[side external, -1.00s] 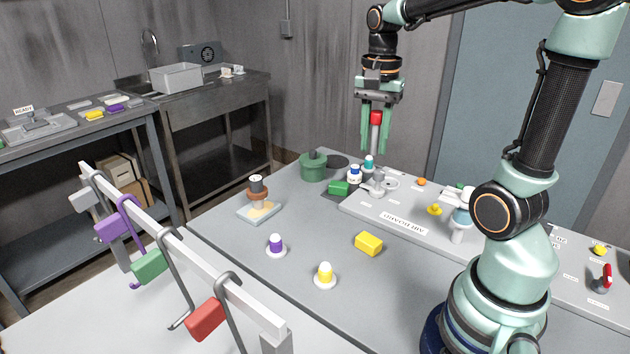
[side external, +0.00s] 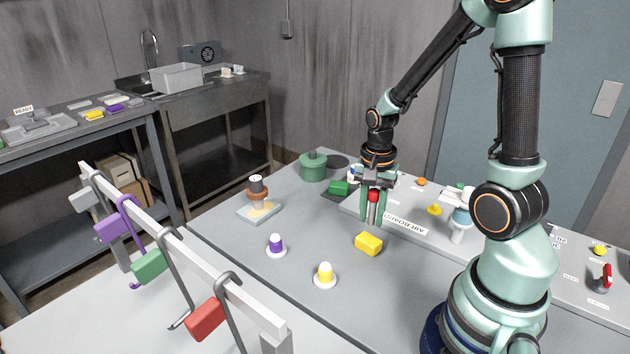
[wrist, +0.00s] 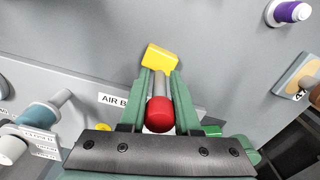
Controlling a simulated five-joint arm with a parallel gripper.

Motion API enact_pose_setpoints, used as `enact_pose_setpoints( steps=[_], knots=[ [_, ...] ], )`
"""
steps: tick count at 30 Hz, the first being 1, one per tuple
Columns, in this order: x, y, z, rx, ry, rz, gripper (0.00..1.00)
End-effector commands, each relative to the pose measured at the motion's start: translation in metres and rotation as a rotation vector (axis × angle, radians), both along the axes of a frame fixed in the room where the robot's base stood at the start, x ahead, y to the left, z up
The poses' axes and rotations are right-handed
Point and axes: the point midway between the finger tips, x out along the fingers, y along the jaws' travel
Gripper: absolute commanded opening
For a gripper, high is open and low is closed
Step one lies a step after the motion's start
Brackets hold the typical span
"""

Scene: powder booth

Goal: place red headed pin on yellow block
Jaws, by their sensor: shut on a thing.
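The red headed pin (side external: 373,196) has a red head and a grey shaft. My gripper (side external: 371,216) is shut on it and holds it upright, head up, in the side view. In the wrist view the red head (wrist: 160,114) sits between the green fingers, with the shaft (wrist: 159,84) pointing to the yellow block. The yellow block (side external: 369,243) lies on the table just in front of the air board. In the side view the pin is above and behind the block, apart from it. The block (wrist: 160,59) shows beyond the fingertips in the wrist view.
The grey air board (side external: 405,222) with its fittings lies behind and right of the block. A purple-and-white piece (side external: 276,245) and a yellow-and-white piece (side external: 325,276) stand on the table to the left. A rail with hanging coloured blocks (side external: 206,318) crosses the front left. Table around the block is clear.

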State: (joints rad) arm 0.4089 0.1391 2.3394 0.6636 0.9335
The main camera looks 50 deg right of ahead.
Motion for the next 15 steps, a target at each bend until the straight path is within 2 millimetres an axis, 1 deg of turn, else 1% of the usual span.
enact_pose_setpoints(
  steps=[4,10,15],
  knots=[
    [-0.001,0.0,-0.01,0.001,0.002,0.0,0.0],
    [-0.001,0.0,-0.034,0.002,0.004,0.0,0.0],
    [0.0,0.0,-0.041,0.0,-0.001,0.0,0.0]
  ],
)
